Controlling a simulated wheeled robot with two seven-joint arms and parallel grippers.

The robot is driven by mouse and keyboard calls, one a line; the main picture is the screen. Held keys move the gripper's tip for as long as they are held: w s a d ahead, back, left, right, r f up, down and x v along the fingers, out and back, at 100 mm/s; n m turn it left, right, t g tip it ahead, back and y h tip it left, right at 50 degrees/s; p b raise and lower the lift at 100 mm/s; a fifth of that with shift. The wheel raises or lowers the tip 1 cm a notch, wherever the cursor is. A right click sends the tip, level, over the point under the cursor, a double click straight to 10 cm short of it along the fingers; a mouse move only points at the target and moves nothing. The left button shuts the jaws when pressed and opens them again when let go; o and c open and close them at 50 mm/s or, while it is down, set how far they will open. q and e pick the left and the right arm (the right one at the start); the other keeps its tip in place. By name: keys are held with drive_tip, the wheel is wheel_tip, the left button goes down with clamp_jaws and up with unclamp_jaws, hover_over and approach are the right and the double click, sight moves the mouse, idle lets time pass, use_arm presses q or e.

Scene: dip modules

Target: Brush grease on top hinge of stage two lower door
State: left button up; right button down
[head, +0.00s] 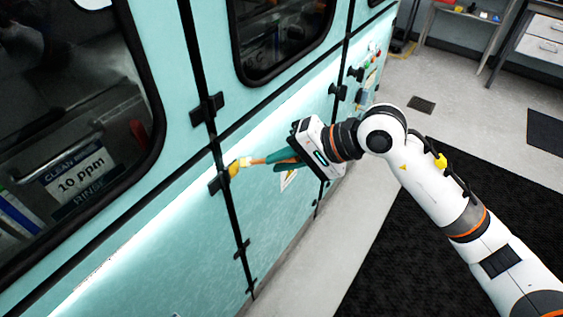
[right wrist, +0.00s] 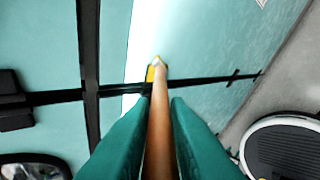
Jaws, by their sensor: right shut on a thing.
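My right gripper (head: 284,160), with its green fingers, is shut on the wooden handle of a brush (head: 258,161). The brush points left, its yellow tip over the black seam at a black hinge (head: 217,184) on the lower teal panel. The tip hides part of this hinge; I cannot tell whether they touch. In the right wrist view the handle (right wrist: 159,135) lies between the fingers (right wrist: 160,106), and the far end of the brush is over the seam. The lower door (head: 290,215) is flush with the panel beside it. My left gripper is not in view.
Another black hinge (head: 207,109) sits higher on the same seam, and smaller ones (head: 242,249) lie lower. Dark windows fill the upper doors. Knobs and buttons (head: 361,75) stick out farther along the wall. A black mat (head: 420,235) covers the floor. Benches stand at the back right.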

drive_tip(key=s+a, duration=0.1)
drive_tip(key=s, duration=0.1)
drive_tip(key=s+a+b, duration=0.1)
drive_tip(key=s+a, duration=0.1)
drive_tip(key=shift+s+a, duration=0.2)
idle(0.4)
drive_tip(key=shift+d, duration=0.1)
drive_tip(key=shift+s+d+b, duration=0.7)
drive_tip(key=shift+s+d, duration=0.2)
drive_tip(key=shift+d, duration=0.3)
drive_tip(key=shift+s+d+b, duration=0.7)
drive_tip(key=shift+s+d, duration=0.15)
drive_tip(key=shift+d, duration=0.45)
